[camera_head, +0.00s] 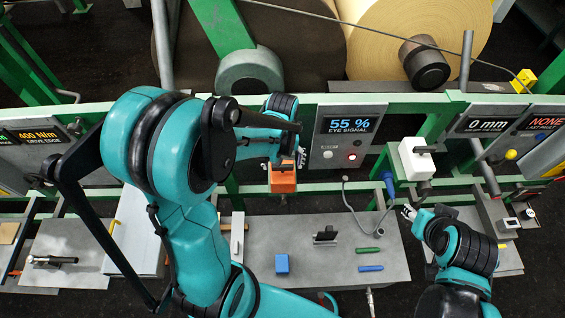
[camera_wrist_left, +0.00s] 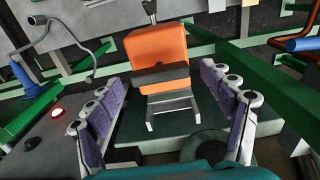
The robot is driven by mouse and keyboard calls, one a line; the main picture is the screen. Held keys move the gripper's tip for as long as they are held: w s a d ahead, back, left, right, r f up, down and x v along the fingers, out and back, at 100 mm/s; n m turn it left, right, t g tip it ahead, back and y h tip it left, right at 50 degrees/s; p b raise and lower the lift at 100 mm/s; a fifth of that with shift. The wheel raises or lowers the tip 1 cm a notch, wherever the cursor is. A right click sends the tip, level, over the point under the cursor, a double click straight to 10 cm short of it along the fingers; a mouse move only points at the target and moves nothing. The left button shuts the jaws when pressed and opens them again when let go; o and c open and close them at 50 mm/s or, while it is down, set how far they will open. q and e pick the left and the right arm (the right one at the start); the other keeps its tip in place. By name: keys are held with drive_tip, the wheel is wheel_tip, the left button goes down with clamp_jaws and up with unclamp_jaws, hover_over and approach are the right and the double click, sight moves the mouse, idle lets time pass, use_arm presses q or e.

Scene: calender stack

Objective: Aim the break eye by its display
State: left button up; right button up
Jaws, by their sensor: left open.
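The display panel (camera_head: 348,128) reads "55 %" over "EYE SIGNAL", with a lit red lamp (camera_head: 351,156) below it. The orange break eye (camera_head: 283,181) sits at the rail just left of and below the panel. In the left wrist view the orange housing (camera_wrist_left: 157,50) has a dark bar across its front and a pale bracket under it. My left gripper (camera_head: 299,157) is open at the eye; its purple-padded fingers (camera_wrist_left: 166,80) stand on either side of the housing, with no clear contact. My right gripper (camera_head: 409,212) is over the bench's right edge, its jaws too small to judge.
A grey bench (camera_head: 318,235) below holds a blue block (camera_head: 282,264), a green marker (camera_head: 368,250) and a blue marker (camera_head: 370,268). A grey cable (camera_head: 347,205) hangs near a blue plug (camera_head: 389,183). A white box (camera_head: 417,158) is on the rail at right.

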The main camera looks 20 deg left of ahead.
use_arm(q)
drive_tip(key=shift+s+f, duration=0.1)
drive_tip(key=c, duration=1.2)
drive_tip(key=shift+o, duration=0.2)
drive_tip(key=shift+m+b, duration=0.45)
drive_tip(key=shift+m, duration=0.15)
drive_tip(key=o, duration=1.2)
drive_tip(key=shift+c, duration=0.2)
